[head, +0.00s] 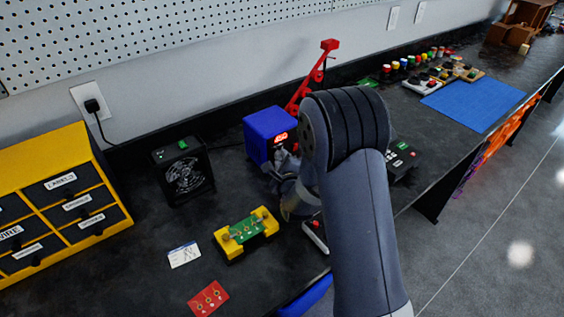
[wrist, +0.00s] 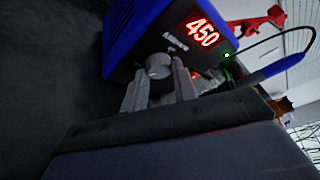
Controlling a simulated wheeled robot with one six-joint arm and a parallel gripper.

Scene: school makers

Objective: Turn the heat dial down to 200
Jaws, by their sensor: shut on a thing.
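The blue soldering station (head: 268,130) stands on the bench behind my arm in the head view. In the wrist view the station (wrist: 130,30) is close and tilted in the picture. Its red display (wrist: 202,33) reads 450. The round grey heat dial (wrist: 158,66) sits on its dark front panel. My gripper (wrist: 160,80) has its two fingers on either side of the dial, shut on it. In the head view my arm hides most of the gripper and the dial.
A small black fan (head: 186,172) stands left of the station. A yellow board holder (head: 246,234) with a green circuit board is in front. A blue-handled iron (wrist: 275,70) with a black cable is right of the dial. A red stand (head: 312,80) rises behind.

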